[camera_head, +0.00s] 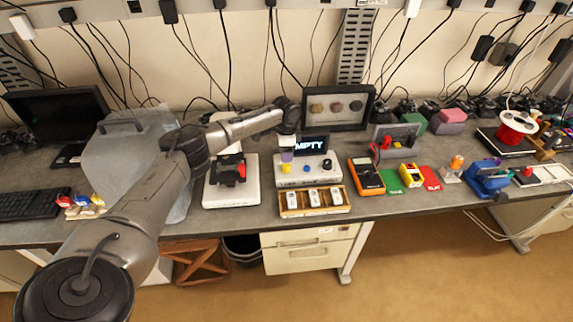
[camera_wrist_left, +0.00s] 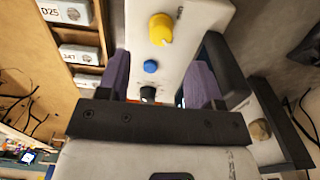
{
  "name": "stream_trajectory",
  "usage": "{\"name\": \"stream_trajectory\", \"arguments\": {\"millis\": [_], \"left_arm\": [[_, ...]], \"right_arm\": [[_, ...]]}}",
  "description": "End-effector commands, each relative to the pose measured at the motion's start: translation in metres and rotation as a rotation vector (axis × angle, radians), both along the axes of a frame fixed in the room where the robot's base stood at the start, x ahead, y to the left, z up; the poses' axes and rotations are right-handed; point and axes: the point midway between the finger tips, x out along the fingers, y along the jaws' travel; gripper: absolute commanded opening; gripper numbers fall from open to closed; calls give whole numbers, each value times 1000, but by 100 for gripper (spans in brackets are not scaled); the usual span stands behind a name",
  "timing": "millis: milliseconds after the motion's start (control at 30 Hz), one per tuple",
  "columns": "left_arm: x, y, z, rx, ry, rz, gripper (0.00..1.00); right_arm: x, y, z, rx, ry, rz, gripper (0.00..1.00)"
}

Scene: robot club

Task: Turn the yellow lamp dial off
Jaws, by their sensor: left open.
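A white lamp console (camera_head: 305,176) stands on the bench, with a dark screen reading "MPTY" behind it. Its yellow dial (camera_head: 284,168) is at the left of the console's top; the blue button (camera_head: 306,168) and a dark dial (camera_head: 327,164) lie to its right. My left gripper (camera_head: 287,155) hangs just above and behind the yellow dial. In the left wrist view the purple fingers (camera_wrist_left: 162,75) are apart with nothing held. The yellow dial (camera_wrist_left: 160,28) shows beyond the fingertips, with no visible contact. My right gripper is not in view.
A wooden tray (camera_head: 345,208) with several white boxes sits in front of the console. A white device (camera_head: 221,190) stands to the left, and an orange multimeter (camera_head: 367,177) to the right. A dark framed display (camera_head: 350,122) stands behind.

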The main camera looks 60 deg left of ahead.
Motion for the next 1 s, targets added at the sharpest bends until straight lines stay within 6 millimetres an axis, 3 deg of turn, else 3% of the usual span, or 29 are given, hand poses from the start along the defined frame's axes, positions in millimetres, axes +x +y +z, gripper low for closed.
{"name": "stream_trajectory", "arguments": {"millis": [200, 400, 933, 1000], "left_arm": [[0, 0, -37, 1, 2, 1, 60], [0, 0, -60, 0, 1, 2, 60], [0, 0, -71, 1, 0, 1, 60], [0, 0, -71, 1, 0, 1, 53]], "right_arm": [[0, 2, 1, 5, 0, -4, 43], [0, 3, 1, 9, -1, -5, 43], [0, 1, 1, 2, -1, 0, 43], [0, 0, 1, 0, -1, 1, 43]]}}
